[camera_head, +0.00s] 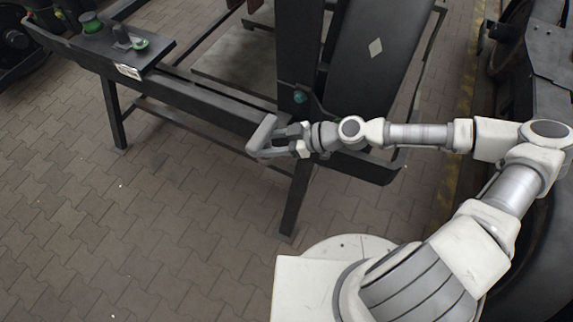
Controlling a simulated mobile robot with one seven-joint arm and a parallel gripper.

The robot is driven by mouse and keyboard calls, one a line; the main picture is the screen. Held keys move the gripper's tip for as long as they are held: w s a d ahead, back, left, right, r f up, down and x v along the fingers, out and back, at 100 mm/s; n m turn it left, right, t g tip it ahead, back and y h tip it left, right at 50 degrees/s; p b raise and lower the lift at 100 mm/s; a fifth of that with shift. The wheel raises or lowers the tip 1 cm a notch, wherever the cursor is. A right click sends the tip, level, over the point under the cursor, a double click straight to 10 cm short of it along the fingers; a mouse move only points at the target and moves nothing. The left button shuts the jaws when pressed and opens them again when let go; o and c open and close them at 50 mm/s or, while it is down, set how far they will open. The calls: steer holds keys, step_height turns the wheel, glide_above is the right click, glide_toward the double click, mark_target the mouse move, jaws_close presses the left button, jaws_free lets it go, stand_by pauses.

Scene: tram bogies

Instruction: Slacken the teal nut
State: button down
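A small teal nut-like part (299,97) sits low on the black upright post of the frame, near the middle of the view. At the upper left, a green knob-like part (91,23) and a green ring-shaped part (139,44) are on a dark plate. My gripper (262,137) points left, in front of the frame's long beam, below and left of the teal part in the picture. A light grey bent shape shows at its end. I cannot tell whether this is a finger or something held, nor whether the fingers are open.
The black frame's long beam (200,96) runs from upper left to the middle, on legs (296,200). A dark panel with a pale diamond mark (376,47) leans behind my arm. Dark machinery (545,55) stands at the right. The paved floor (120,225) at lower left is clear.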

steer(key=shift+w+a+r, duration=0.25)
steer(key=shift+w+r, duration=0.25)
steer(key=shift+r, duration=0.3)
steer(key=shift+b, duration=0.3)
steer(key=shift+s, duration=0.15)
